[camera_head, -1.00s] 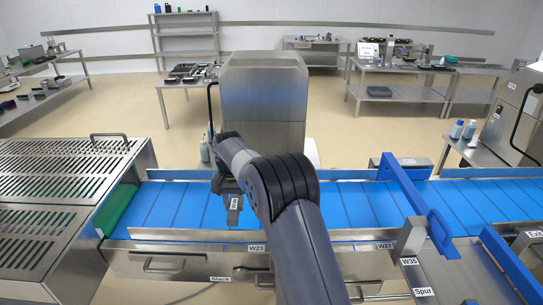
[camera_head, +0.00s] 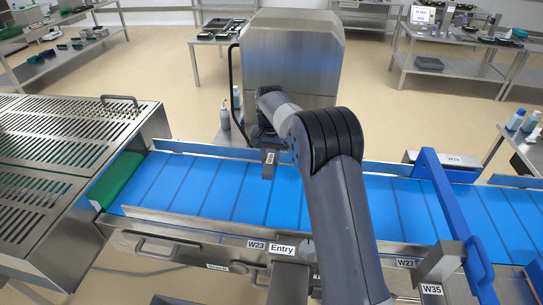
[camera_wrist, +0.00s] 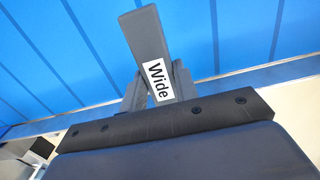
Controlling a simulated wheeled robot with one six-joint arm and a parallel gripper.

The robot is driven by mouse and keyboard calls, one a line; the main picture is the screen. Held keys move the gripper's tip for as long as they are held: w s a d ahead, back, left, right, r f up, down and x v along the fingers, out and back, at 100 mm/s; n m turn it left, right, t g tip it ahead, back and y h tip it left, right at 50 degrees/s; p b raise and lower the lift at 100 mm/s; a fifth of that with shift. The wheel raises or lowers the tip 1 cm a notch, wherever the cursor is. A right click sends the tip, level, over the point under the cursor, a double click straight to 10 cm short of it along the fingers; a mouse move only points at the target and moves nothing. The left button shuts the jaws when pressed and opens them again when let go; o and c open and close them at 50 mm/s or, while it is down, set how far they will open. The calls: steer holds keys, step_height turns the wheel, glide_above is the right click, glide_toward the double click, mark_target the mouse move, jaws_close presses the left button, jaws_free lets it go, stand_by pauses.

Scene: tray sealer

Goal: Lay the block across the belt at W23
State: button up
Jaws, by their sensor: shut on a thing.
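A dark grey block (camera_wrist: 156,45) with a white "Wide" label is held in my gripper (camera_wrist: 158,90), seen in the wrist view over blue belt. In the head view the block (camera_head: 268,164) hangs over the far part of the blue belt (camera_head: 215,195), above and behind the W23 label. The gripper itself is mostly hidden behind my arm there. The W23 label (camera_head: 256,245) sits on the near rail of the belt, left of the Entry label (camera_head: 283,249). I cannot tell whether the block touches the belt.
A slotted metal cover (camera_head: 60,145) stands at the belt's left end, beside a green roller (camera_head: 118,178). A blue crossbar (camera_head: 450,205) spans the belt on the right. A steel cabinet (camera_head: 292,55) stands behind the belt. The belt left of my arm is clear.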

step_height(320, 180, down, 5)
steer(key=b, duration=0.3)
steer(key=shift+r, duration=0.2)
steer(key=shift+f+b, duration=0.45)
steer(key=shift+f, duration=0.45)
steer(key=shift+f, duration=0.15)
stand_by(0.4)
steer(key=o, duration=1.1)
steer(key=shift+c, duration=1.3)
